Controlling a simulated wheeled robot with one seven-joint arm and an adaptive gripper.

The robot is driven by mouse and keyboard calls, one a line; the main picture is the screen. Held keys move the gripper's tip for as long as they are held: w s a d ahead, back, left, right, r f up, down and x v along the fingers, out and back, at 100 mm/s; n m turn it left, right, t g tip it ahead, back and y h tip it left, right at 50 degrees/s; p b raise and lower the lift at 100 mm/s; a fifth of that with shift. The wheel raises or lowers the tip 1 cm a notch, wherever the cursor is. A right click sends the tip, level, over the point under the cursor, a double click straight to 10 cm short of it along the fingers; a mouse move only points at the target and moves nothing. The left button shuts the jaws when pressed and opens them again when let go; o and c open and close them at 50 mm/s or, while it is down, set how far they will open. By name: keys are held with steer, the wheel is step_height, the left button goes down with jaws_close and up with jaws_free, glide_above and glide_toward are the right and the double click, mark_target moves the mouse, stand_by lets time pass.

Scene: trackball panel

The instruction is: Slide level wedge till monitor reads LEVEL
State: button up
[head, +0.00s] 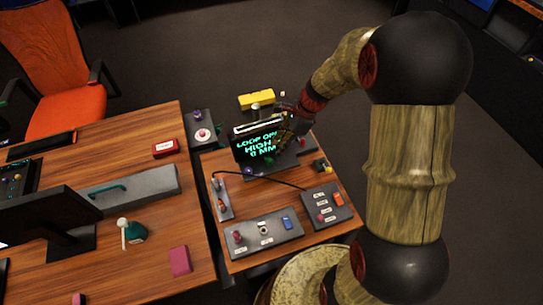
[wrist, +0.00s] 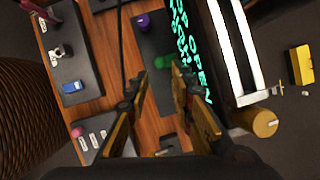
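The monitor (head: 256,146) stands on the small wooden desk, its screen showing cyan text that seems to read "LOOP OPEN", "HIGH" and "0 MM". In the wrist view its lit text (wrist: 188,50) is edge-on at the right. My gripper (head: 284,138) is beside the monitor's right side in the head view, partly blending with it. In the wrist view my gripper (wrist: 160,76) has its fingers apart, with a green knob (wrist: 162,62) showing beyond the tips; contact is unclear. I cannot clearly identify the level wedge; a yellow block (head: 257,100) lies behind the monitor.
A control box (head: 264,236) and a smaller button box (head: 327,206) sit at the desk's front. A purple knob (wrist: 144,20) is on the grey strip. A dark cable crosses the desk. A larger wooden desk (head: 150,215) stands left, with an orange chair (head: 62,95) behind.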

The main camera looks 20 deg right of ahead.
mark_target(271, 160)
steer(key=shift+b+x, duration=1.3)
steer(key=shift+x, duration=2.6)
steer(key=c, duration=0.3)
jaws_close()
steer(key=shift+d, duration=0.1)
